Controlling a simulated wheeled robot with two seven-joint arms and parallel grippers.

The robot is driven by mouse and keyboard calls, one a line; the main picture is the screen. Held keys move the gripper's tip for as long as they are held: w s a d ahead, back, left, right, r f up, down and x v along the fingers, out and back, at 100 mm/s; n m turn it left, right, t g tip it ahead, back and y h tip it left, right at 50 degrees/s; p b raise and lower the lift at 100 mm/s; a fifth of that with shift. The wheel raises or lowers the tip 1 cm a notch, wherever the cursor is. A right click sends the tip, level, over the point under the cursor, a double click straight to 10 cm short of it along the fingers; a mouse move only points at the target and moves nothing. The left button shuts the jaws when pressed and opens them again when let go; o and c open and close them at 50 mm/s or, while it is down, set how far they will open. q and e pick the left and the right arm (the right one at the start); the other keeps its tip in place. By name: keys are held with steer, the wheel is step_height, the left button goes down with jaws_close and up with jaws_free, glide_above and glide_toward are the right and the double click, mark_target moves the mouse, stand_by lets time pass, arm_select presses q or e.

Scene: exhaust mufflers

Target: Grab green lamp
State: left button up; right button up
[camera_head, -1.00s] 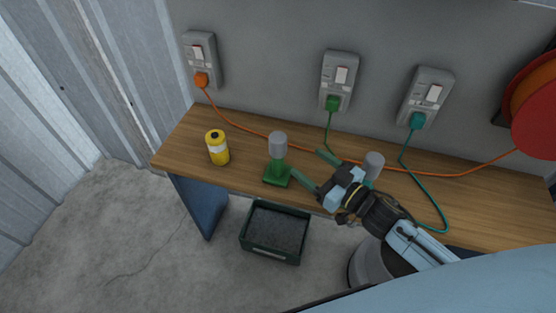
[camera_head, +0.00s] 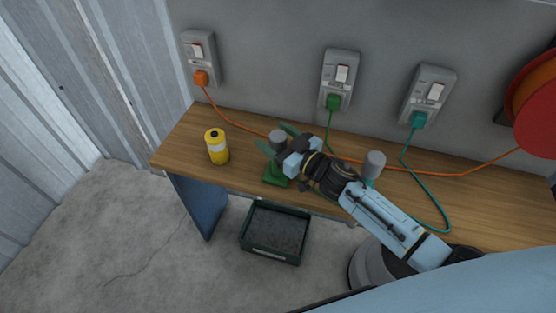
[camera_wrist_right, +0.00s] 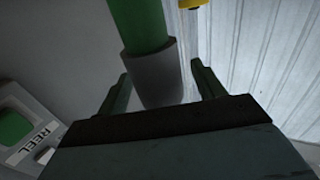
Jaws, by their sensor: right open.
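The green lamp (camera_head: 274,179) stands upright near the front edge of the bench, with a green base and a grey cylindrical head. My right gripper (camera_head: 275,138) is open, with its two green fingers on either side of the lamp's grey head. My wrist partly covers the lamp's middle in the head view. In the right wrist view the lamp's grey head (camera_wrist_right: 157,78) and green stem appear between the open fingers (camera_wrist_right: 163,88), with gaps on both sides. My left gripper is not in view.
A yellow canister (camera_head: 217,148) stands left of the lamp on the wooden bench (camera_head: 480,205). A second grey-headed lamp (camera_head: 374,163) stands to the right, beside my right arm. Orange, green and teal cords run from wall switches. A dark bin (camera_head: 274,253) sits on the floor.

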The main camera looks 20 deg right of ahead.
steer(key=shift+w+a, duration=0.3)
steer(key=shift+w, duration=0.2)
jaws_close()
